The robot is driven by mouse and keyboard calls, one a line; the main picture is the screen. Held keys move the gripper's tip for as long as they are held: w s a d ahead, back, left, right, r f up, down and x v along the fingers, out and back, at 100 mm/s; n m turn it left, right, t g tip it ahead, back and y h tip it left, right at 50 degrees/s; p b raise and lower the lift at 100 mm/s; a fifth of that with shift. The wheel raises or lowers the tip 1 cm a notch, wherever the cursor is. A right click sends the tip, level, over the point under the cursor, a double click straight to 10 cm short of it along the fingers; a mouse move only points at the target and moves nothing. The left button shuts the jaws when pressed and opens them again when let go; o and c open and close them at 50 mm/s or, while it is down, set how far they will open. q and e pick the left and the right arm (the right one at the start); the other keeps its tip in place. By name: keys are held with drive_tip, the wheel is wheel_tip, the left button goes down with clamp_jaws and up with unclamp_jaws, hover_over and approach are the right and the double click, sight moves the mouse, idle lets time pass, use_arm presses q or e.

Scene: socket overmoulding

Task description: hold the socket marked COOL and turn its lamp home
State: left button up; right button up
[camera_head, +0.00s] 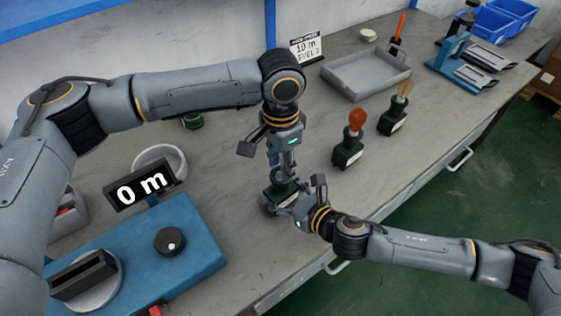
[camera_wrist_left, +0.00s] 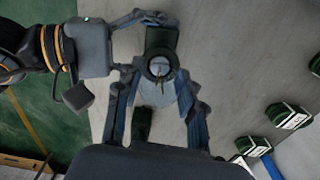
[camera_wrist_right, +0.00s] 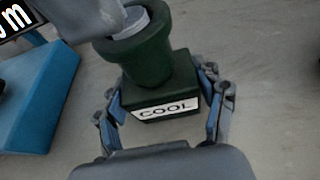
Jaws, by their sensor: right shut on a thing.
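The dark green socket marked COOL (camera_wrist_right: 160,75) stands upright on the bench, its label facing the right wrist camera. It also shows in the head view (camera_head: 279,193). My right gripper (camera_head: 298,206) is shut on the socket's square base, a finger at each side. A pale lamp (camera_wrist_right: 133,20) sits in the socket's mouth; how deep it is seated I cannot tell. My left gripper (camera_head: 287,168) is above the socket, pointing down. In the left wrist view its fingers (camera_wrist_left: 159,80) stand apart on either side of the lamp, seemingly without gripping it.
Two more sockets, one with an orange lamp (camera_head: 356,119) and one with a beige lamp (camera_head: 404,87), stand to the right. A grey tray (camera_head: 366,85) lies behind them. A blue unit (camera_head: 190,250) with a display (camera_head: 145,188) reading 0 m is at left.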

use_arm(q)
drive_tip(key=shift+c, duration=1.4)
use_arm(e)
drive_tip(key=shift+f, duration=0.1)
use_arm(q)
drive_tip(key=shift+m, duration=1.5)
drive_tip(key=o, duration=1.2)
wheel_tip(320, 180, up, 12)
use_arm(e)
drive_tip(key=o, duration=1.3)
